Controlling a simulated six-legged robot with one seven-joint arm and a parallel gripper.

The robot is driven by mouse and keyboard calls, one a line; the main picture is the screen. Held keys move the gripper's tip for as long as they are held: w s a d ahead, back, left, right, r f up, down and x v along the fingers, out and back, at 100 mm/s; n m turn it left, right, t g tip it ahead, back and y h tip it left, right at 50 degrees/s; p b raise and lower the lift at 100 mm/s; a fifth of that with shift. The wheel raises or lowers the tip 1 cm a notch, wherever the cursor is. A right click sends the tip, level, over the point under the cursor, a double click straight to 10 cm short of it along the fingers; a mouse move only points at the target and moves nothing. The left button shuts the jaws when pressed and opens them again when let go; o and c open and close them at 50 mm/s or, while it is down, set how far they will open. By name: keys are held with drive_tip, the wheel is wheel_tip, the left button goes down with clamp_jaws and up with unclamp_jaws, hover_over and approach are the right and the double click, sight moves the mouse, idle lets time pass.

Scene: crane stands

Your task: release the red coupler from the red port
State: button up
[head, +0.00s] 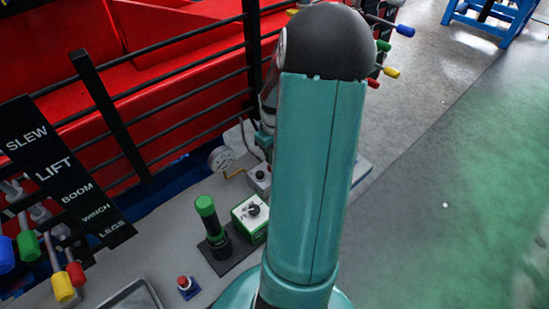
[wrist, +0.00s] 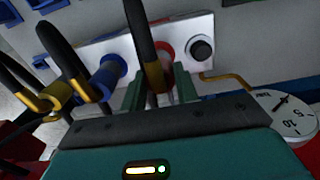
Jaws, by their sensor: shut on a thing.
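In the wrist view my gripper (wrist: 158,90) has its two green fingers on either side of the red coupler (wrist: 165,50) and is shut on it. A black hose with a brass elbow runs down in front and covers much of the coupler. The coupler sits against the white port plate (wrist: 190,28), where the red port lies behind it. I cannot see the seam between coupler and port. In the head view my arm hides the gripper and the coupler.
A blue coupler (wrist: 107,75) with its hose is left of the fingers, and a black knob (wrist: 201,48) is close on the right. A brass lever (wrist: 225,80) and a gauge (wrist: 285,112) are further right. Black railings (head: 115,120) stand beyond the console.

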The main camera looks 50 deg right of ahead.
drive_tip(key=shift+r, duration=2.3)
